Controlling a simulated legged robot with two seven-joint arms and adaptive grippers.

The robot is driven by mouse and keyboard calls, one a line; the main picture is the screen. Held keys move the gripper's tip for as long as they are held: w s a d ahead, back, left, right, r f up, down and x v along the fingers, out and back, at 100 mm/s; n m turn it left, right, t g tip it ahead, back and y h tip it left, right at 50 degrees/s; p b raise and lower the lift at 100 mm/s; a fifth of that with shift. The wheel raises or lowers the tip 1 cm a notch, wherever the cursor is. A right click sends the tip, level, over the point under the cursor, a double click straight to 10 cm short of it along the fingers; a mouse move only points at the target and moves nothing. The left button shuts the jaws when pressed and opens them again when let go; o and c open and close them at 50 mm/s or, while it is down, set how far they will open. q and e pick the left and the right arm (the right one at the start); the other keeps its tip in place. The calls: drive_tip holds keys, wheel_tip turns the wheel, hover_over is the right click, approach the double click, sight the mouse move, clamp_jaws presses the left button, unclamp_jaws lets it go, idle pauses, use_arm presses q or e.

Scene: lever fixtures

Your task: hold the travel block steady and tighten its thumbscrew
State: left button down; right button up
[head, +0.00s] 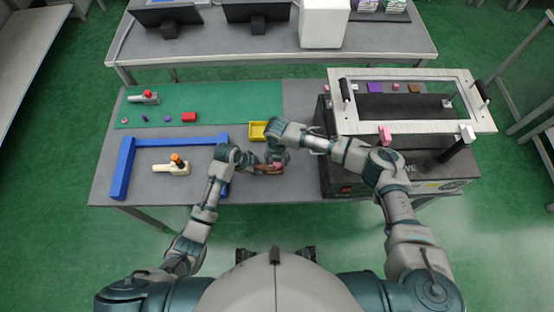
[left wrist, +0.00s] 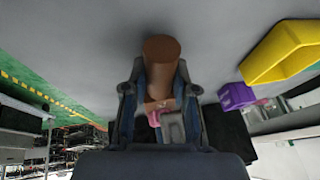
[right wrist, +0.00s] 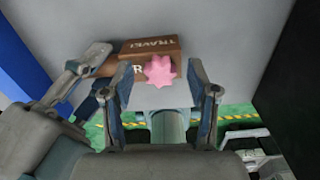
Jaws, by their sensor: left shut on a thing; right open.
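The brown travel block (head: 266,169) lies near the table's front edge, lettering visible in the right wrist view (right wrist: 155,45). A brown rounded handle (left wrist: 160,62) stands between my left fingers in the left wrist view. My left gripper (head: 252,164) is shut on the block from the left. The pink lobed thumbscrew (right wrist: 160,71) sits on the block's near side in the right wrist view. My right gripper (right wrist: 165,80) is open, its fingers on either side of the thumbscrew. I cannot tell whether they touch it. In the head view, both grippers partly hide the block.
A yellow tray (head: 258,131) stands just behind the grippers. A blue frame (head: 125,165) and a beige lever fixture (head: 172,168) are at left. A large black box (head: 345,180) with a white frame (head: 410,126) stands close at right.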

drive_tip(key=shift+f, duration=0.25)
drive_tip(key=shift+c, duration=0.2)
clamp_jaws()
drive_tip(key=shift+m, duration=1.5)
drive_tip(key=shift+o, duration=0.2)
unclamp_jaws()
